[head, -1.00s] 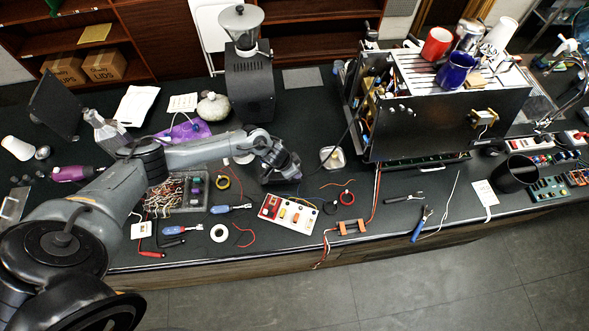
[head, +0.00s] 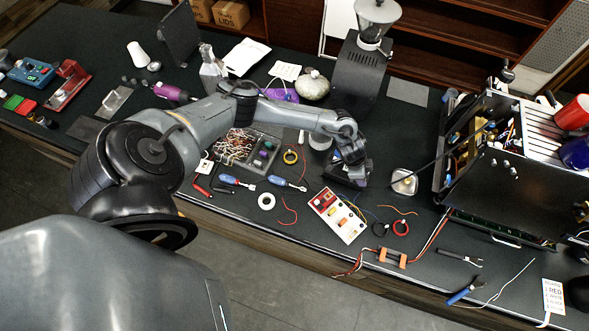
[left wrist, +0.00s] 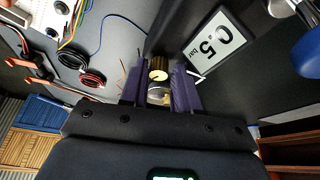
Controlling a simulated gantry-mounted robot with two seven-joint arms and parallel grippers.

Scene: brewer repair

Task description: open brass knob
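The brass knob (left wrist: 158,75) is a small ridged cylinder between the purple fingers of my left gripper (left wrist: 160,88) in the left wrist view. The fingers stand close on both sides of it, and I cannot tell whether they touch it. A tilted display (left wrist: 215,42) reading 0.5 bar shows beside the knob on a dark surface. In the head view my left gripper (head: 350,172) is low over the bench, behind the white component board, and the knob is hidden there. My right gripper is not in view.
The white board (head: 337,215) with coloured parts lies just in front of the gripper. A grinder (head: 360,75) stands behind, and a small pale dish (head: 403,182) lies to the right. The opened brewer (head: 510,190) stands farther right. Loose wires and tools cover the front edge.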

